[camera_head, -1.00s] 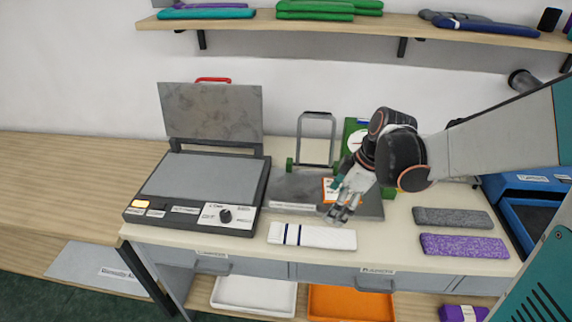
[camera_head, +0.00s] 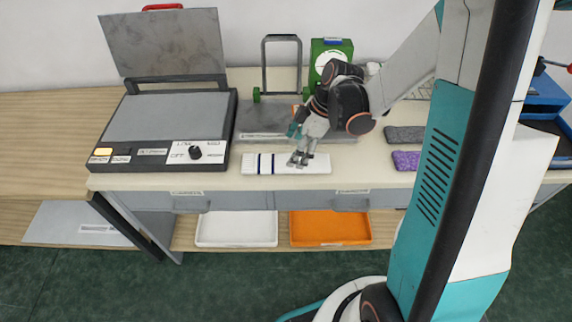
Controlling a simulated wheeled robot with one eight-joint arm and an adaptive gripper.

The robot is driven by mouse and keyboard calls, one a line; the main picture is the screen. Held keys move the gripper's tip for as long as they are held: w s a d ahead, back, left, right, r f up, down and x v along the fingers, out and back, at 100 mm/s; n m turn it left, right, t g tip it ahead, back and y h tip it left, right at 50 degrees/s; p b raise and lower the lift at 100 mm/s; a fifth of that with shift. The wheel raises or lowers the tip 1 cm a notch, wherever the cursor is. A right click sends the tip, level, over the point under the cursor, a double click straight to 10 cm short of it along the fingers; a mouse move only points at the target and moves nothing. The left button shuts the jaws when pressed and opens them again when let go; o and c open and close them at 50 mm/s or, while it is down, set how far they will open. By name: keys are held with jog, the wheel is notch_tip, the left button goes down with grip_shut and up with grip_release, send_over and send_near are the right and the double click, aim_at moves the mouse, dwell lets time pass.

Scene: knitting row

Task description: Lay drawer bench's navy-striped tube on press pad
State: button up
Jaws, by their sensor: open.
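The navy-striped tube (camera_head: 252,163) is a flat white piece with navy bands near its left end. It lies on the drawer bench (camera_head: 206,178) near the front edge. My gripper (camera_head: 297,163) points down at the right part of the tube and covers some of it. The jaws are open; whether they touch the tube I cannot tell. The press (camera_head: 222,156) stands on the bench at the left with its lid (camera_head: 165,44) raised. Its grey press pad (camera_head: 165,117) is bare.
A grey metal plate with an upright frame (camera_head: 264,68) and a green dial device (camera_head: 322,55) stand behind the tube. Grey (camera_head: 402,134) and purple (camera_head: 406,160) pieces lie to the right. White (camera_head: 236,230) and orange (camera_head: 331,230) trays sit below.

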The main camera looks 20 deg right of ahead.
aim_at(286, 161)
jog(key=b+x, duration=0.2)
jog(key=x, duration=0.3)
jog(key=shift+s+a, duration=0.1)
jog(key=c, duration=0.9)
